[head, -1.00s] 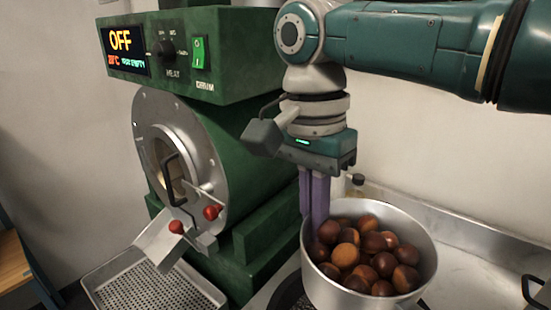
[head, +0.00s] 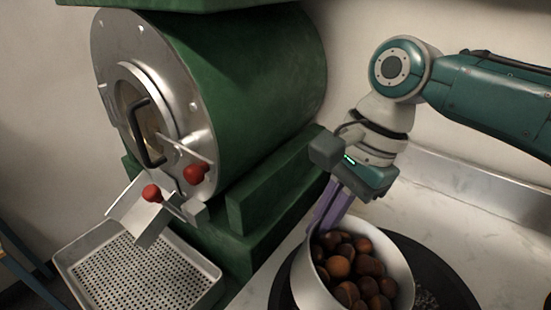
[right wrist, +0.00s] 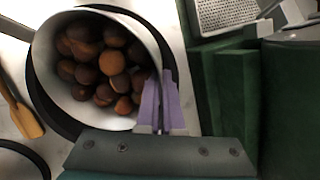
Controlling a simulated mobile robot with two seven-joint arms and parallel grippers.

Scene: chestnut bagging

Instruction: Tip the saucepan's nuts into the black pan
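The light metal saucepan (head: 396,262) holds several brown chestnuts (head: 345,268) at the bottom right of the head view. My right gripper (head: 326,222) has its purple fingers shut on the saucepan's rim on the far left side. The right wrist view shows the fingers (right wrist: 160,104) at the saucepan wall (right wrist: 50,60), with the chestnuts (right wrist: 108,62) inside. A round black pan (head: 441,279) with a speckled floor shows beneath and around the saucepan; most of it is hidden. I cannot tell whether the saucepan touches it. My left gripper is out of view.
A green roaster (head: 255,80) with a metal front, a black handle and red knobs (head: 197,174) stands left. A perforated tray (head: 75,247) lies below its chute. A wooden utensil (right wrist: 22,112) and another dark-rimmed round thing (right wrist: 28,153) show in the wrist view. Pale counter is clear behind.

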